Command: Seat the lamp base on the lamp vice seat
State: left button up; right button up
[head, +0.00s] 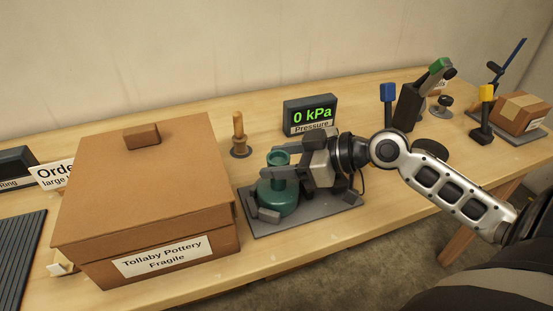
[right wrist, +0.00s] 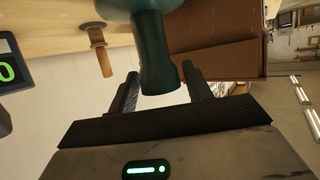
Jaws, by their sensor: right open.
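The lamp base (head: 278,197) is a teal, bottle-like piece with a round body and a narrow neck. It stands upright on the grey plate of the lamp vice seat (head: 255,229), between or beside its small grey jaw blocks; the exact fit underneath is hidden. My right gripper (head: 281,169) is at the neck, reaching in from the right. In the right wrist view, the open fingers (right wrist: 160,72) stand on either side of the lamp base's neck (right wrist: 157,68), with a gap visible on each side. My left gripper is not in view.
A large cardboard box (head: 150,200) stands close to the left of the plate. A wooden-handled tool (head: 238,130) and a pressure display (head: 311,115) reading 0 kPa stand behind. Blue-topped (head: 388,95) and green-topped (head: 437,70) fixtures and a small box (head: 520,112) are to the right.

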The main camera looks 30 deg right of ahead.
jog(key=shift+s+d+r, duration=0.25)
jog(key=shift+s+d, duration=0.1)
jog(key=shift+s, duration=0.15)
jog(key=shift+o, duration=0.2)
jog(key=o, duration=0.5)
jog(key=shift+o, duration=0.4)
jog(key=o, duration=0.5)
